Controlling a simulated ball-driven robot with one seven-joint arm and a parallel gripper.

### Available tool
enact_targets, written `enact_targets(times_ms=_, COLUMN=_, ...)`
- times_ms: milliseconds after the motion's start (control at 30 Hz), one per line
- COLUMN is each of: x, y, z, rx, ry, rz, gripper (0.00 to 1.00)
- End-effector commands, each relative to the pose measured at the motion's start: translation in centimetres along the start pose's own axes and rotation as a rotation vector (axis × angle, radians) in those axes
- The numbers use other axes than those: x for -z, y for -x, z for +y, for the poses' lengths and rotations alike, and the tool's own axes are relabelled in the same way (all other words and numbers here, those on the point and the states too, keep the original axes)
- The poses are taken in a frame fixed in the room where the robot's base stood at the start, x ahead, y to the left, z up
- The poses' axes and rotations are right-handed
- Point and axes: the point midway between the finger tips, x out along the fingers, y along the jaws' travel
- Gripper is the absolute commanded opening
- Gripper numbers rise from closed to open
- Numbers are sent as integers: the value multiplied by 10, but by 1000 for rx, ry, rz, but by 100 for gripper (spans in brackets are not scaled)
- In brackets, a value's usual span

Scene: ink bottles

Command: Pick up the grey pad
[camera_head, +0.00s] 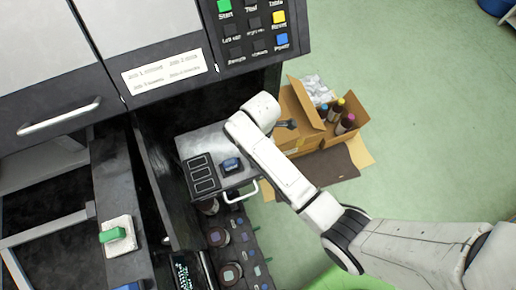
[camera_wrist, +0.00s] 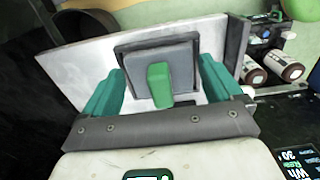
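The grey pad (camera_wrist: 184,60) is square with a dark rim and a raised green handle (camera_wrist: 160,82). In the wrist view it is seen against a pale plate. My gripper (camera_wrist: 161,68) has teal fingers standing apart, one on each side of the pad; neither touches the green handle. Whether they touch the pad's edges is hard to tell. In the head view my fingers cannot be made out. A blue-topped block (camera_head: 231,165) lies on a pale tray there; I cannot tell how it relates to the pad. A green handle (camera_head: 113,235) on a whitish base is at lower left.
A black slotted holder (camera_head: 199,174) sits at the tray's left. A large dark machine with buttons (camera_head: 254,25) stands behind. An open cardboard box (camera_head: 348,108) with bottles is to the right. Brown bottles (camera_wrist: 286,71) are right of the plate.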

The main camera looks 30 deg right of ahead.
Motion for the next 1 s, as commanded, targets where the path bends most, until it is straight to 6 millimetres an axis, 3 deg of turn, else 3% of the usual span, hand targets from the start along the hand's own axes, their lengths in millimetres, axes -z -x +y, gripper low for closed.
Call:
enact_targets(times_ms=467, x=0, y=0, z=0, rx=0, ry=0, rz=0, gripper=47)
enact_targets(times_ms=767, x=0, y=3, z=0, rx=-1, ry=0, rz=0, gripper=47)
enact_targets(times_ms=1000, x=0, y=26, z=1, rx=-4, ry=0, rz=1, gripper=47)
